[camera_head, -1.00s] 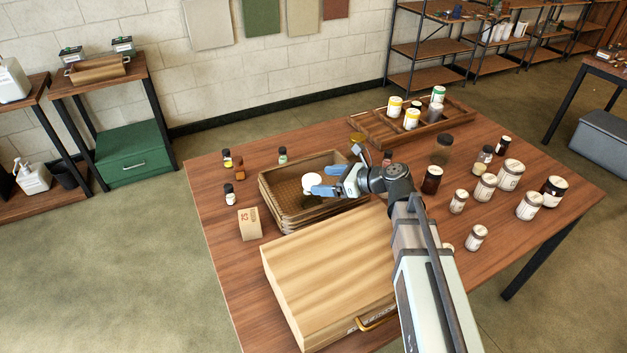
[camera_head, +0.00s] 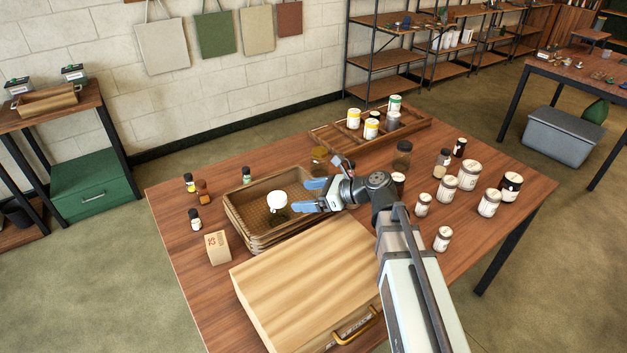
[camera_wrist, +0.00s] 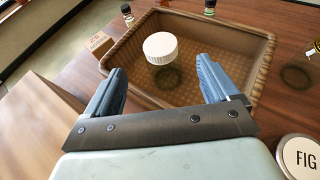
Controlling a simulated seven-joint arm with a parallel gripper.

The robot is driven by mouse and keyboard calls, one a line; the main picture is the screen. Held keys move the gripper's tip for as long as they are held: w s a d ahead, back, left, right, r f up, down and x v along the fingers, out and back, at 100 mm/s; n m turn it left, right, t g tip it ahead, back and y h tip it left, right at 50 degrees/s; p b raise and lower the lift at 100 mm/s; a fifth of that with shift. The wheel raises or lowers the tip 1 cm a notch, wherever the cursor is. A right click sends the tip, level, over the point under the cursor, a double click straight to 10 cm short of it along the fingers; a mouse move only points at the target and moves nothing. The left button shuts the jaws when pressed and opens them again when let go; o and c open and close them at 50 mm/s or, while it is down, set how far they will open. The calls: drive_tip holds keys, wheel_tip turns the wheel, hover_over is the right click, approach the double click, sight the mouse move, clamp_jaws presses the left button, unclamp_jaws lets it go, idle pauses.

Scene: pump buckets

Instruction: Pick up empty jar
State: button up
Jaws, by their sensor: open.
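A clear, empty-looking glass jar with a white lid (camera_head: 276,199) stands in the brown woven basket (camera_head: 236,222). In the wrist view the jar (camera_wrist: 160,48) stands upright toward the left of the basket (camera_wrist: 262,62), ahead of the gap between my fingers. My gripper (camera_head: 302,196) is open and empty, to the right of the jar in the head view, with its fingers over the basket. In the wrist view the blue fingers of my gripper (camera_wrist: 160,68) are spread either side of the jar's line and do not touch it.
A small carton (camera_head: 217,247) and several little bottles stand left of the basket. A large wooden case (camera_head: 300,280) lies in front. A clear jar (camera_head: 319,160) stands behind my gripper. Several labelled jars fill the right side. A wooden tray (camera_head: 330,138) with containers is at the back.

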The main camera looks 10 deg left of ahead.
drive_tip(key=w+d+t, duration=0.1)
drive_tip(key=w+d, duration=0.2)
drive_tip(key=d, duration=0.1)
drive_tip(key=g, duration=0.2)
approach(322, 151)
drive_tip(key=shift+n, duration=0.4)
drive_tip(key=x, duration=0.5)
drive_tip(key=shift+a+f, duration=0.25)
drive_tip(key=shift+f, duration=0.05)
drive_tip(key=shift+r+x, duration=0.2)
drive_tip(key=shift+x, duration=2.45)
drive_tip(key=shift+w, duration=0.15)
drive_tip(key=shift+c, duration=0.5)
drive_tip(key=c, duration=1.5)
